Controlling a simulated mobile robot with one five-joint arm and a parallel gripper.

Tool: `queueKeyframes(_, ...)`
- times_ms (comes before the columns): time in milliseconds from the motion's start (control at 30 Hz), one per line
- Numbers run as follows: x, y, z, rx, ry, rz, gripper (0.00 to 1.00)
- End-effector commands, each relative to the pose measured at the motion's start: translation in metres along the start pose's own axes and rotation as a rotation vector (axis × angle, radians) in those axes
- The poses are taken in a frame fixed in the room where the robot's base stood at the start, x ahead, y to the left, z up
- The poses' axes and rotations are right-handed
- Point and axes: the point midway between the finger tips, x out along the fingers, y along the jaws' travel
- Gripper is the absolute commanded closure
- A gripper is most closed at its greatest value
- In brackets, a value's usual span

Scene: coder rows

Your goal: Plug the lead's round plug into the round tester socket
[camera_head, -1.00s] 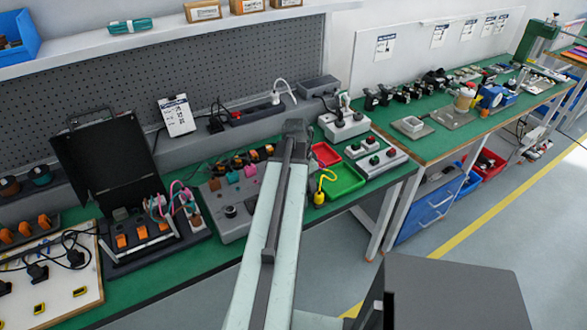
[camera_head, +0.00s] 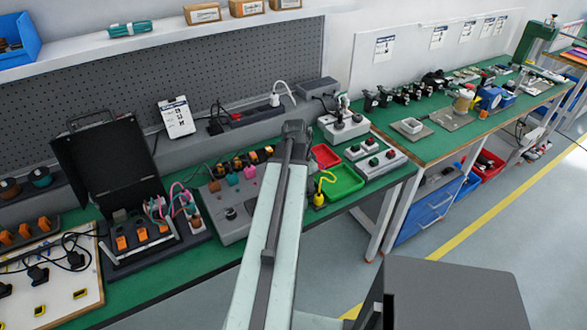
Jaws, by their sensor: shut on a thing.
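The yellow plug (camera_head: 319,199) of a lead stands at the front of the bench, just right of my arm and beside the green tray. Its thin yellow cord (camera_head: 327,175) loops up over the tray; I cannot see where it ends. A grey sloped panel (camera_head: 232,227) with a dark knob and orange, teal and pink fittings stands left of my arm, partly covered by it. I cannot tell which opening is the round tester socket. My arm reaches up across the middle of the view; my gripper's fingers and anything in them are hidden.
A green tray (camera_head: 345,184) and a red tray (camera_head: 325,153) lie right of my arm. Grey button boxes (camera_head: 383,165) stand beyond them. An open black case (camera_head: 110,165) and colored wires (camera_head: 181,197) are at the left. A second bench (camera_head: 450,138) continues at the right.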

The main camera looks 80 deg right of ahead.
Motion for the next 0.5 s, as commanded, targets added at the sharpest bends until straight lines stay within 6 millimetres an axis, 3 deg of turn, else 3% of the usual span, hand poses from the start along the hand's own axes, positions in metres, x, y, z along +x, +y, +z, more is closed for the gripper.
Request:
queueKeyframes(333, -0.003, 0.0, 0.0, -0.001, 0.0, 0.0, 1.0)
queueKeyframes(500, -0.014, 0.0, -0.002, -0.001, 0.0, 0.0, 1.0)
